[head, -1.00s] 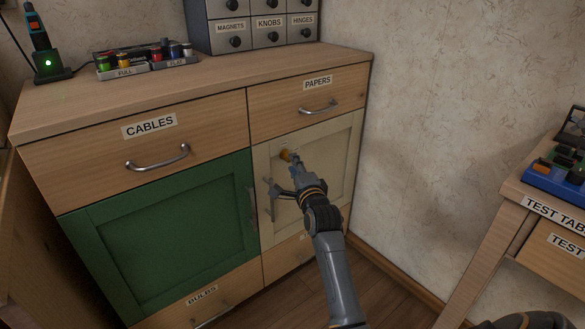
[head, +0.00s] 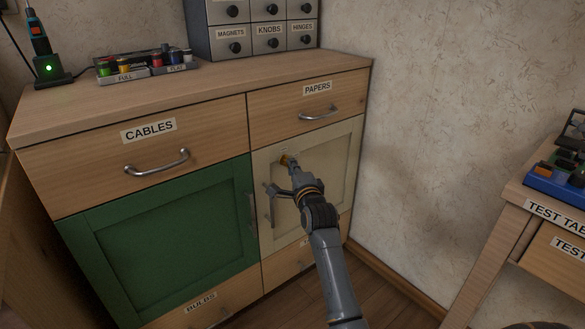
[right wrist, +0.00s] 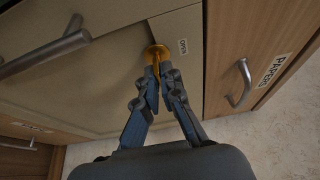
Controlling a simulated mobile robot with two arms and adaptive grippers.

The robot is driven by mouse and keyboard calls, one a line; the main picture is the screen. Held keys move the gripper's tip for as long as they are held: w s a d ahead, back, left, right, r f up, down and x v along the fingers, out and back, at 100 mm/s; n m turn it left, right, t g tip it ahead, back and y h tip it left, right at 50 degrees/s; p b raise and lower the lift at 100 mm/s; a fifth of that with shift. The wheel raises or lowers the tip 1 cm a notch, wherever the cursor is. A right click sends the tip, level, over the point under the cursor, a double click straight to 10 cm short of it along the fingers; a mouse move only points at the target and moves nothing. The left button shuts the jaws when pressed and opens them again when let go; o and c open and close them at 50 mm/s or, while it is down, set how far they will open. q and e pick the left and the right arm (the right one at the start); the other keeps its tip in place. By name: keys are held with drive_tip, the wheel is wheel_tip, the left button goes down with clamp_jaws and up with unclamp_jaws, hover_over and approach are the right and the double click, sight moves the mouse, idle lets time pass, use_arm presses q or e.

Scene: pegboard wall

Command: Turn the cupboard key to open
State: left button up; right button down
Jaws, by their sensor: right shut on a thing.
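The cream cupboard door (head: 328,170) is closed, below the PAPERS drawer. A brass-coloured key (head: 285,159) sits near its upper left corner, and it also shows in the right wrist view (right wrist: 156,54), beside a small OPEN label (right wrist: 183,46). My right gripper (head: 288,164) is at the key; in the right wrist view its fingertips (right wrist: 160,76) are shut on the key's outer part. The fingers cover part of the key, so its exact turn is hard to tell. My left gripper is not in view.
The cream door's vertical handle (head: 272,205) is just left of and below the gripper. The green door (head: 160,240) is at left, the PAPERS drawer handle (head: 319,113) above. A test table (head: 540,200) stands at right, with free floor between.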

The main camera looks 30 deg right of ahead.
drive_tip(key=shift+d+f+n+t+y, duration=0.1)
drive_tip(key=shift+n+t+y, duration=0.95)
drive_tip(key=shift+n, duration=2.7)
drive_tip(key=shift+d+f+n+t+y, duration=0.15)
drive_tip(key=shift+n+t+y, duration=0.9)
drive_tip(key=shift+n, duration=2.65)
drive_tip(key=shift+d+n+t+y, duration=0.1)
drive_tip(key=shift+n+t+y, duration=0.95)
drive_tip(key=shift+n, duration=2.7)
drive_tip(key=shift+g+y, duration=0.45)
drive_tip(key=shift+y, duration=0.2)
drive_tip(key=c, duration=1.5)
unclamp_jaws()
drive_tip(key=shift+w, duration=0.15)
drive_tip(key=shift+f, duration=0.1)
drive_tip(key=v, duration=1.2)
drive_tip(key=shift+a, duration=0.1)
